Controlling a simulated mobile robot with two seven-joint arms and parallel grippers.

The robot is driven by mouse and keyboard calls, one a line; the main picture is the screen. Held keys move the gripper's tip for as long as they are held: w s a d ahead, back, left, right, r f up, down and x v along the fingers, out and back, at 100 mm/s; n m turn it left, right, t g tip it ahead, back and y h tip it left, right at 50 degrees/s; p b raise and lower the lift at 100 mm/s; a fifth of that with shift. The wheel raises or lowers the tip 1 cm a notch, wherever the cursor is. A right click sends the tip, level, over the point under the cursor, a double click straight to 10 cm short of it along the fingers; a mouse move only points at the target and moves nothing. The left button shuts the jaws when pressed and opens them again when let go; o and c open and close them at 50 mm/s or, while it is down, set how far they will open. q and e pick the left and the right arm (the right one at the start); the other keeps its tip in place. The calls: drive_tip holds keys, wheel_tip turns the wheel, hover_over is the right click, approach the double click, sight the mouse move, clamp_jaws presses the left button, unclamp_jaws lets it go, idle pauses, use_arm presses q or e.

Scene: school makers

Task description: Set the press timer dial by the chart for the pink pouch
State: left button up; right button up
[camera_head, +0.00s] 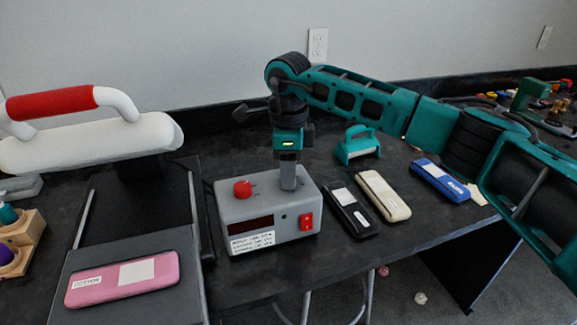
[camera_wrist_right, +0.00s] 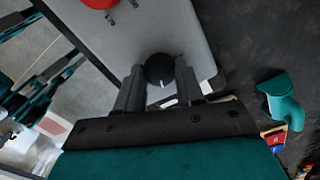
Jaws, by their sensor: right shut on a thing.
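The grey timer box (camera_head: 262,215) stands on the table, with a red knob (camera_head: 242,189), a dark display (camera_head: 250,226) and a red switch (camera_head: 307,221). A small white chart (camera_head: 252,242) sits low on its front; its print is too small to read surely. My right gripper (camera_head: 289,180) points down over the box's right side, shut on a black dial (camera_wrist_right: 160,69) with a white mark. The pink pouch (camera_head: 135,281) lies on the press's grey plate (camera_head: 180,251); its label seems to read COTTON. My left gripper is out of view.
The white press arm with its red handle (camera_head: 50,103) is raised at left. Black (camera_head: 350,211), cream (camera_head: 381,195) and blue (camera_head: 439,179) pouches lie right of the box. A teal tool (camera_head: 357,148) stands behind them. A wooden holder (camera_head: 22,238) is at far left.

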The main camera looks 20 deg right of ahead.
drive_tip(key=shift+m, duration=0.7)
drive_tip(key=o, duration=1)
drive_tip(key=shift+o, duration=0.2)
drive_tip(key=shift+r, duration=0.1)
wheel_tip(320, 180, up, 13)
drive_tip(key=shift+p, duration=0.45)
drive_tip(key=shift+f, duration=0.2)
